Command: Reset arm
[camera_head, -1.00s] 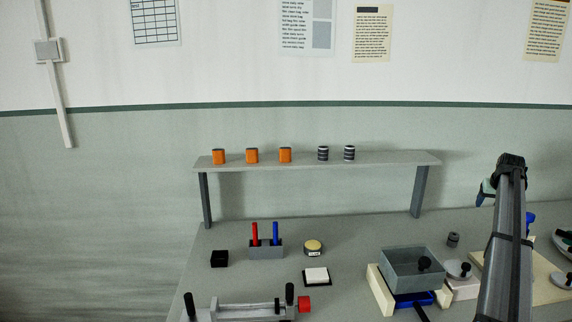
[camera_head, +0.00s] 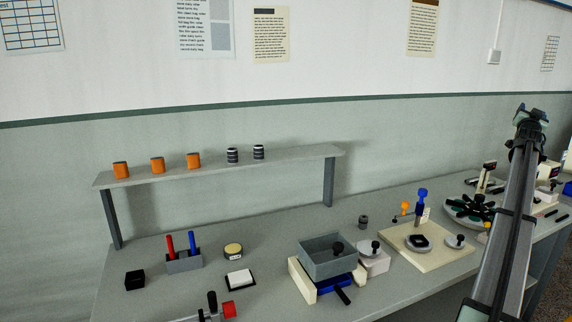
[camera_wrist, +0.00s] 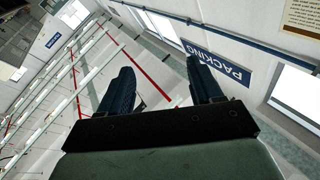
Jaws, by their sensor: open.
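My arm rises on the right side of the head view, in front of the bench. Its end, my gripper, is at the top of the arm, well above the bench, and too small there to make out its fingers. In the wrist view my gripper (camera_wrist: 165,85) shows two dark fingers spread apart with nothing between them. Past the fingers that view shows a wall with a blue PACKING sign (camera_wrist: 216,62) and red floor lines, all far off.
A raised shelf (camera_head: 290,165) holds orange and striped spools. Air around my gripper looks clear.

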